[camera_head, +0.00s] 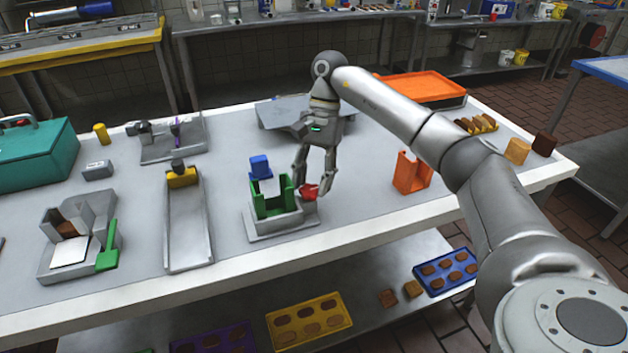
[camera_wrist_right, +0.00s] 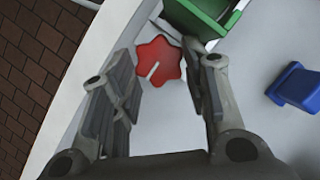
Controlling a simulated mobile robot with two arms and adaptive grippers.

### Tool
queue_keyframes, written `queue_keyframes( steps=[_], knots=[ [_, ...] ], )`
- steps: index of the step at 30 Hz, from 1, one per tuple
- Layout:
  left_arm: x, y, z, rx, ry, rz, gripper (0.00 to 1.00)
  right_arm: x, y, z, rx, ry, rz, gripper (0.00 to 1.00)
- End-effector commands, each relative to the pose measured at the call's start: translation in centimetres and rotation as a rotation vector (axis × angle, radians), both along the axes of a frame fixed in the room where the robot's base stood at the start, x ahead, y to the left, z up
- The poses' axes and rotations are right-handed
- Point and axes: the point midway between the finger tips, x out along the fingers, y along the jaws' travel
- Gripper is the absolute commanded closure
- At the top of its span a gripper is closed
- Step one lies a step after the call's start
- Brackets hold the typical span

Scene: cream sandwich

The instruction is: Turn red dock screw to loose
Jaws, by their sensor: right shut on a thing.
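The red dock screw (camera_head: 309,192) is a star-shaped knob at the right side of the grey dock base (camera_head: 283,225), beside the green holder (camera_head: 271,204). It also shows in the right wrist view (camera_wrist_right: 158,62), with a pale pointer line slanting from its middle to the lower left. The green holder (camera_wrist_right: 203,17) shows at the top of the wrist view. My left gripper is out of view.
A blue block (camera_head: 260,167) stands behind the green holder. An orange holder (camera_head: 411,173) stands to the right and a grey channel fixture (camera_head: 188,225) to the left. The table's front edge (camera_head: 340,240) is close in front of the dock. Bare tabletop lies between dock and orange holder.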

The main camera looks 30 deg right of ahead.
Motion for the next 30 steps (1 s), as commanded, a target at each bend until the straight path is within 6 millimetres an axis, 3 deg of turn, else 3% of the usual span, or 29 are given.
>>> queue_keyframes(
  steps=[21, 22, 26, 30],
  knots=[
    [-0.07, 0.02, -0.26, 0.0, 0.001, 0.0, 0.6, 0.13, 0.04, -0.01, -0.002, -0.002, 0.07, 0.82],
    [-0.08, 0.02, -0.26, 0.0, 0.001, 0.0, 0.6, 0.13, 0.04, -0.01, -0.002, -0.002, 0.07, 0.55],
    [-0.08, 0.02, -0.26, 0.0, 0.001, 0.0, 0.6, 0.12, 0.04, 0.0, -0.002, -0.001, 0.07, 0.38],
    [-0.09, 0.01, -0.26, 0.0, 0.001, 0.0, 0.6, 0.12, 0.09, -0.01, 0.0, -0.002, 0.071, 0.37]
  ],
)
